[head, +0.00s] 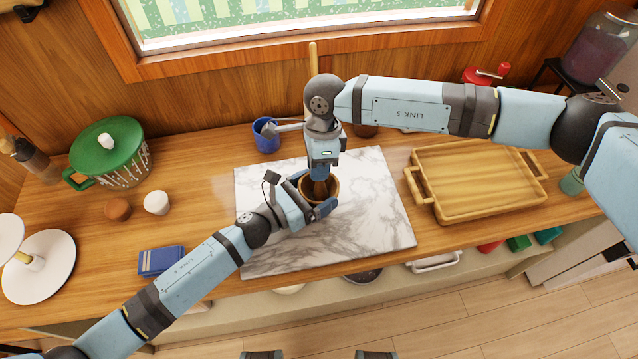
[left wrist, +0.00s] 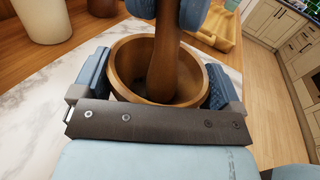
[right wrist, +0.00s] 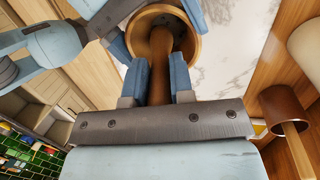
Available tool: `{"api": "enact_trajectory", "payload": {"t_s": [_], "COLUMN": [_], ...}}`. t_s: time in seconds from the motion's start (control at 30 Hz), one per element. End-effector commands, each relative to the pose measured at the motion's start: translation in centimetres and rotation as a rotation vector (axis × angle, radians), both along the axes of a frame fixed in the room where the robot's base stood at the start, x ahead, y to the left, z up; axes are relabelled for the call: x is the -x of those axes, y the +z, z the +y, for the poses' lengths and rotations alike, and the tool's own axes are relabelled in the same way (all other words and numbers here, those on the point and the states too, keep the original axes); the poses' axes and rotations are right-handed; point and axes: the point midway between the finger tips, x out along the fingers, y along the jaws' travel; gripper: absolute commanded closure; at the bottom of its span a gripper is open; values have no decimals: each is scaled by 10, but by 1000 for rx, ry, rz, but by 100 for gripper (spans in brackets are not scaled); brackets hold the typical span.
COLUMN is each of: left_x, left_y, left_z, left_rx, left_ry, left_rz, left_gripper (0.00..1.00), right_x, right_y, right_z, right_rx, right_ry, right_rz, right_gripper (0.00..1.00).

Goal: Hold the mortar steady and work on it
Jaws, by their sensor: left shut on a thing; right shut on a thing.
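A brown wooden mortar (head: 333,184) stands on the white marble board (head: 375,215). My left gripper (head: 318,194) is shut on the mortar, with one finger on each side of its wall; the left wrist view shows the mortar's rim (left wrist: 122,52) between the fingers. A brown wooden pestle (left wrist: 165,60) stands in the mortar with its lower end inside the bowl. My right gripper (right wrist: 160,85) is shut on the pestle's upper part from above. The pestle also shows in the right wrist view (right wrist: 161,45). In the head view my right gripper mostly hides it.
A wooden tray (head: 475,210) lies right of the board. A blue mug (head: 265,140) stands behind the board. The front of the board is clear.

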Motion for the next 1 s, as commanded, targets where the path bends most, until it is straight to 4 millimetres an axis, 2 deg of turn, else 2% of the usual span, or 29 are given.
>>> {"api": "enact_trajectory", "payload": {"t_s": [0.3,0.7,1.0], "left_x": [0,0,0], "left_y": [0,0,0], "left_z": [0,0,0], "left_rx": [1,1,1], "left_ry": [-1,-1,0], "left_rz": [0,-1,-1], "left_gripper": [40,40,40], "right_x": [-16,-10,-2], "right_y": [-1,0,-1], "right_z": [-4,14,6], "right_rx": [1,0,0], "right_ry": [-2,-1,0], "right_rz": [-1,-1,-1], "right_gripper": [100,100,100]}}
